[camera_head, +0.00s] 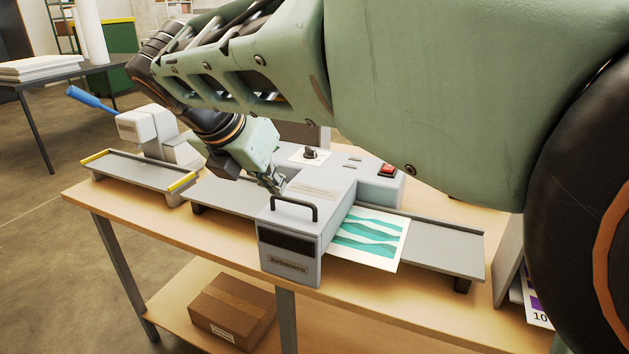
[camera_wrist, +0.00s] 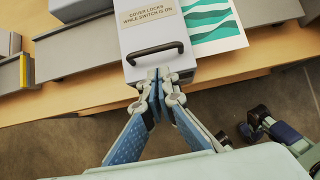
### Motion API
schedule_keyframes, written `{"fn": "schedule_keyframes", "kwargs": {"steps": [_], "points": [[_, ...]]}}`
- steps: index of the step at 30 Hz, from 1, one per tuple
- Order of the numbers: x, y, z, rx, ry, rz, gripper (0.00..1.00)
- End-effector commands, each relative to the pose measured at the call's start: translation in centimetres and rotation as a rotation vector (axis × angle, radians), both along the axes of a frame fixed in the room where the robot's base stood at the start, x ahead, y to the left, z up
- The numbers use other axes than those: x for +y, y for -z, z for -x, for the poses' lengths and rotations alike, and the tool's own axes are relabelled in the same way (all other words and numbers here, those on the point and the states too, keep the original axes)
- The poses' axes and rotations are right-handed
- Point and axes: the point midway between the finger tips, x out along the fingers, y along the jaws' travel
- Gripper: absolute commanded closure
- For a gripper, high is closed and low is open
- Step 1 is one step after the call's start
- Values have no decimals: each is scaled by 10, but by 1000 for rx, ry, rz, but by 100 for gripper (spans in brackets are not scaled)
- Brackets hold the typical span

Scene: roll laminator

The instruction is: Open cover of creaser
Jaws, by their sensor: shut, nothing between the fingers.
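The creaser's grey cover (camera_head: 320,187) lies closed on the machine, with a black bar handle (camera_head: 294,205) near its front edge. The handle also shows in the wrist view (camera_wrist: 154,52), below a label (camera_wrist: 155,18) reading "cover locks while switch is on". A red switch (camera_head: 387,170) sits at the machine's back right; I cannot tell its position. My gripper (camera_head: 275,187) is shut and empty, behind and left of the handle in the head view. In the wrist view, its fingertips (camera_wrist: 158,77) appear just below the handle; contact cannot be told.
A printed teal sheet (camera_head: 367,238) lies at the machine's right, on the tray (camera_head: 445,252). A device with a blue lever (camera_head: 88,97) stands left on the wooden bench (camera_head: 115,200). A black knob (camera_head: 311,154) stands behind the cover. A cardboard box (camera_head: 232,308) is on the lower shelf.

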Motion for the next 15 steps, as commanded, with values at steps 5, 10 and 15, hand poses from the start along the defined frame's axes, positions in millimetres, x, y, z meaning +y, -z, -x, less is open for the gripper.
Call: {"fn": "schedule_keyframes", "kwargs": {"steps": [5, 10, 15], "points": [[0, 10, 4, 5, 2, -1, 100], [-6, 29, -9, 6, 3, 0, 100], [-12, 55, -27, 6, 2, 0, 100]]}}
